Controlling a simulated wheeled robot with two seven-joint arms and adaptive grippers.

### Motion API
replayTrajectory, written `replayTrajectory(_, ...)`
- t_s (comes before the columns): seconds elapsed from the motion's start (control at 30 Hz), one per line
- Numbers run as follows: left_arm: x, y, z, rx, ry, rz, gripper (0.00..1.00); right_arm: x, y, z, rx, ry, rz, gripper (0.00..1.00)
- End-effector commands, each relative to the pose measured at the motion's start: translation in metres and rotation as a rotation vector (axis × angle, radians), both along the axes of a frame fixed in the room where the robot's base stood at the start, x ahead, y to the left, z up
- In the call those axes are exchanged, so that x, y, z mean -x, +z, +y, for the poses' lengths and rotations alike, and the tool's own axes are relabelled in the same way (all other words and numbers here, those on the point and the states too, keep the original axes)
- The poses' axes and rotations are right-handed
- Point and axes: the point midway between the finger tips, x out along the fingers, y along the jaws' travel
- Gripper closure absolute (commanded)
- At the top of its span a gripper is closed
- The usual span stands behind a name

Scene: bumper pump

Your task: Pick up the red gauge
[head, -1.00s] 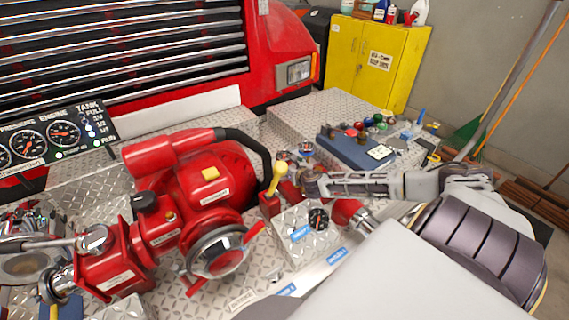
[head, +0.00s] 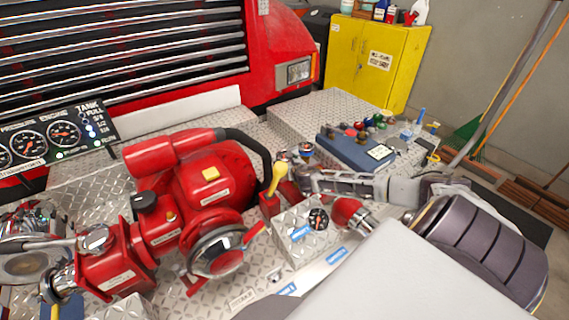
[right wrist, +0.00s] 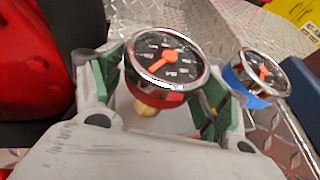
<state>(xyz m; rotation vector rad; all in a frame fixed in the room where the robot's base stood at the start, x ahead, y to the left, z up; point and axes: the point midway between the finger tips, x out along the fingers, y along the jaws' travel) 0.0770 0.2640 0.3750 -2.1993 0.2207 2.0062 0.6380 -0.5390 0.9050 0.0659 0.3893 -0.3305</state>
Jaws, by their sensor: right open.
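The red gauge (right wrist: 165,62), with a black dial, orange needle and red band, stands between the two green-padded fingers of my right gripper (right wrist: 160,80) in the right wrist view. The fingers are open on either side of it, and I cannot tell whether either touches it. A brass-coloured stem shows below its band. In the head view my right gripper (head: 297,173) reaches in from the right to the small gauges behind the yellow-handled valve, and they are partly hidden there.
A second gauge with a blue band (right wrist: 262,75) stands close to the right finger. A red pump (head: 205,180) and a yellow lever (head: 276,178) stand left of the gripper. A blue case (head: 350,150) lies behind on the diamond-plate deck.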

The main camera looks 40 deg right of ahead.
Motion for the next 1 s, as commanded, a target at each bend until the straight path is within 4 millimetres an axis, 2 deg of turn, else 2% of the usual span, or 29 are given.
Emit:
replayTrajectory(0.2,0.0001,0.0000,-0.0001,0.000,0.000,0.000,0.60,0.0001,0.0001,-0.0002,0.000,0.000,0.000,0.25)
replayTrajectory(0.23,0.0001,0.0000,-0.0001,0.000,0.000,0.000,0.60,0.0002,0.0000,-0.0002,0.000,0.000,0.000,0.27)
replayTrajectory(0.6,0.0001,0.0000,-0.0001,0.000,0.000,0.000,0.60,0.0003,0.0001,-0.0002,0.000,-0.001,0.000,0.75)
replayTrajectory(1.0,0.0000,0.0004,-0.0001,0.000,0.000,0.000,0.60,-0.0007,0.0051,-0.0009,0.002,-0.001,-0.002,0.75)
